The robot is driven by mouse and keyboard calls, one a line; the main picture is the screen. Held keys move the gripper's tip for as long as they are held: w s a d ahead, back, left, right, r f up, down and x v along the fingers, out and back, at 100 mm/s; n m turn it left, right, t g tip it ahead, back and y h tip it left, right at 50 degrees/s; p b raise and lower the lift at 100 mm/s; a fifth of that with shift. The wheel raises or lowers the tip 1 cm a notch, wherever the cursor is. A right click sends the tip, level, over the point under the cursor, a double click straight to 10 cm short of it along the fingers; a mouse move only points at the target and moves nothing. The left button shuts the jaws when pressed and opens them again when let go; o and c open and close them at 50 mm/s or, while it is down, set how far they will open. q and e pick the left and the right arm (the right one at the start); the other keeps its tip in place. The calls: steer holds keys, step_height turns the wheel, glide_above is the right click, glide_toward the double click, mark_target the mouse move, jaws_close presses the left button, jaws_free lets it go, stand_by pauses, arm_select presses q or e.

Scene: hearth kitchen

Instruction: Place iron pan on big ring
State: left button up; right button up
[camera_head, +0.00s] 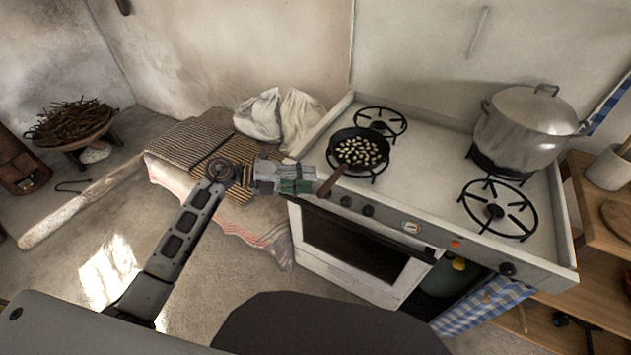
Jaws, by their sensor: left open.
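The iron pan (343,137) is black and round, holds several pale nut-like pieces, and sits over the front left burner of the white stove. Its brown handle points toward the lower left, over the stove's front edge. The wide black ring (498,209) at the front right is bare and looks like the big ring. My left gripper (312,183) is open, with its fingertips at the end of the pan handle; I cannot tell whether they touch it. My right gripper is not in view.
A large lidded metal pot (522,128) stands on the back right burner. The smaller back left burner (380,121) is bare. The stove top (430,160) is clear between the pan and the front right ring. A wooden shelf (595,225) adjoins the stove's right side.

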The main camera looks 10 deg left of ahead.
arm_select(q)
steer(key=v, duration=0.7)
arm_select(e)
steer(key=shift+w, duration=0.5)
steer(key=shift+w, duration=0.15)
